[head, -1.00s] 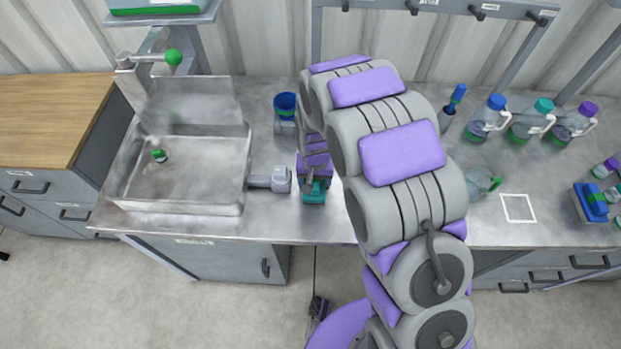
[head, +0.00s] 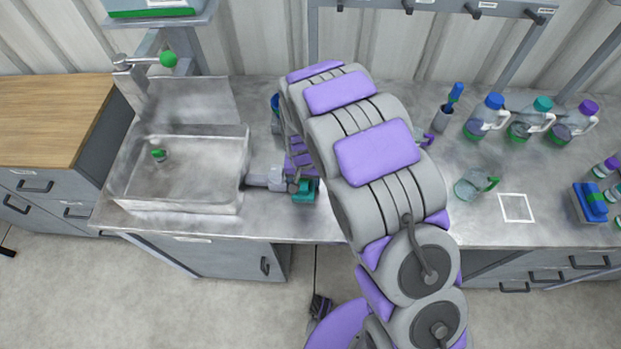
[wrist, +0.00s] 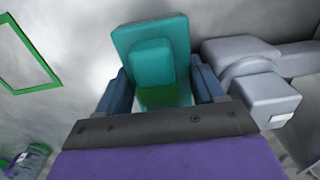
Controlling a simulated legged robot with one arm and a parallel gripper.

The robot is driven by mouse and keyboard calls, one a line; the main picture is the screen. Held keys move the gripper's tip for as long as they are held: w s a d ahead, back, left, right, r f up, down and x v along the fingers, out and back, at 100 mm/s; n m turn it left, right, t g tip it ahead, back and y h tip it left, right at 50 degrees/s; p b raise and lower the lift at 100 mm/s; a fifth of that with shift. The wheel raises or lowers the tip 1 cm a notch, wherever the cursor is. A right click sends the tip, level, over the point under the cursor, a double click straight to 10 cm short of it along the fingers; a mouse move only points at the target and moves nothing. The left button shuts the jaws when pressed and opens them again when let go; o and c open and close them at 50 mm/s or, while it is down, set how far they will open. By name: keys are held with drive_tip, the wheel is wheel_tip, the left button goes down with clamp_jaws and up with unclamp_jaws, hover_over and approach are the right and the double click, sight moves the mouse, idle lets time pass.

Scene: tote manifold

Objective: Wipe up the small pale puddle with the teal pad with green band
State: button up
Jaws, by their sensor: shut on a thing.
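The teal pad with green band (wrist: 150,45) is between the two fingers of my gripper (wrist: 165,88) in the wrist view. My gripper is shut on the pad's raised grip, and the wide teal plate shows beyond the fingers. In the head view the teal pad (head: 304,190) is at the counter's front part, right of the sink, under my gripper (head: 300,178). I cannot tell whether it touches the counter. I cannot make out the small pale puddle; the pad or my arm may hide it.
A grey fixture (head: 268,177) juts from the sink (head: 185,206), close to the pad. A blue cup (head: 275,104) is partly hidden behind my arm. A clear mug (head: 472,185), a white square outline (head: 516,207) and several jugs (head: 487,117) stand to the right. A green outline (wrist: 28,55) marks the surface.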

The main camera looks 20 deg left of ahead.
drive_tip(key=shift+a+r, duration=0.3)
drive_tip(key=shift+a, duration=0.3)
drive_tip(key=shift+w+a+r, duration=0.2)
drive_tip(key=shift+d+p, duration=0.1)
drive_tip(key=shift+p, duration=0.2)
drive_tip(key=shift+w+d, duration=0.1)
drive_tip(key=shift+d, duration=0.45)
drive_tip(key=shift+s+d+f, duration=0.15)
drive_tip(key=shift+s+d, duration=0.4)
drive_tip(key=shift+s, duration=0.1)
drive_tip(key=shift+s+d, duration=0.45)
drive_tip(key=shift+d, duration=0.2)
drive_tip(key=shift+s+a+p, duration=0.15)
drive_tip(key=shift+a+p, duration=0.05)
drive_tip(key=shift+a, duration=0.4)
drive_tip(key=shift+s+a+p, duration=0.15)
drive_tip(key=shift+a+p, duration=0.05)
drive_tip(key=shift+a, duration=0.4)
